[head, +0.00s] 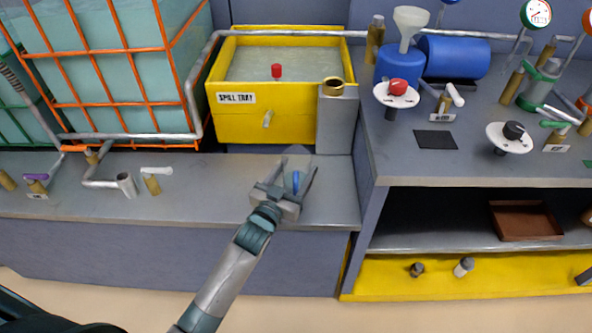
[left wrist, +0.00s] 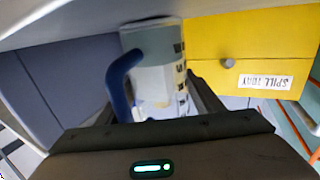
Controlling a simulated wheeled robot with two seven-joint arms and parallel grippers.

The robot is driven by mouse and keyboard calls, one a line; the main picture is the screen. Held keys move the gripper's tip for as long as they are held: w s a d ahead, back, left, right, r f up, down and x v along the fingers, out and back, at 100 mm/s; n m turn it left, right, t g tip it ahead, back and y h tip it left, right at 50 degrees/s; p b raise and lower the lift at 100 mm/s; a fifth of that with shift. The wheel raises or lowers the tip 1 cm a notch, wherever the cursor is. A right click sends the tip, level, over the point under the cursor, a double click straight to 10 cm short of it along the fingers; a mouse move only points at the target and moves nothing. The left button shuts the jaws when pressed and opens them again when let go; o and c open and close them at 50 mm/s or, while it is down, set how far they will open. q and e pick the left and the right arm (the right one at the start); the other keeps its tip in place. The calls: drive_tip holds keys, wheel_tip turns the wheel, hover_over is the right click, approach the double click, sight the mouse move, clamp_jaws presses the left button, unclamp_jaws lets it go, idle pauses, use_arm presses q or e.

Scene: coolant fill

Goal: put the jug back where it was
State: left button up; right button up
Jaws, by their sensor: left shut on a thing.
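The jug (left wrist: 155,75) is a see-through cup with dark markings and a blue handle (left wrist: 121,85). My left gripper (head: 292,172) is shut on it, with one finger on each side, over the lower grey bench in front of the yellow spill tray. In the head view the jug (head: 298,162) is faint and partly hidden by the gripper, and its blue handle shows between the fingers. I cannot tell whether it touches the bench or holds liquid. My right gripper is not in view.
The yellow spill tray (head: 233,121) and a grey block (head: 337,125) stand behind the jug. A raised bench at right carries a dark square mat (head: 436,139), valves, a blue tank (head: 454,56) and a funnel (head: 410,20). The low bench (head: 215,190) has free room left of the gripper.

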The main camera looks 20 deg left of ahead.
use_arm(q)
drive_tip(key=shift+f, duration=0.1)
drive_tip(key=o, duration=1.4)
drive_tip(key=shift+o, duration=0.2)
drive_tip(key=shift+s, duration=0.1)
drive_tip(key=s, duration=0.4)
drive_tip(key=s+a, duration=0.1)
drive_tip(key=s, duration=0.6)
drive_tip(key=shift+s+a, duration=0.35)
